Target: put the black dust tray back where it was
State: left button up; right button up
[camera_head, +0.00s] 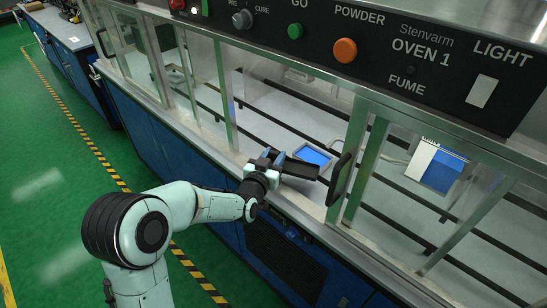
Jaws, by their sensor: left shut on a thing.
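My left gripper (276,161) is in front of the oven's opening, above the front edge of the bench. It is shut on a dark, flat thing that looks like the black dust tray (301,169). The tray sticks out to the right from the jaws, towards a black door handle (341,179). The fingertips are small and partly hidden, and I cannot tell whether the tray touches the bench edge. My right gripper is not in view.
A small tray with a blue face (313,155) lies inside the oven behind the black tray. Framed glass doors and black rails surround the opening. A white and blue panel (437,167) stands at right. A dark grille (285,262) is in the blue cabinet front. Green floor is free at left.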

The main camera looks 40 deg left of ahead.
pick_arm(q)
jog(key=shift+f, duration=0.25)
jog(key=o, duration=1.1)
jog(key=shift+r, duration=0.1)
jog(key=shift+r, duration=0.25)
jog(key=shift+s+d+r+p, duration=0.1)
jog(key=shift+s+r+p, duration=0.35)
jog(key=shift+p, duration=0.3)
jog(key=b+v, duration=0.1)
jog(key=v, duration=1)
jog(key=shift+f, duration=0.1)
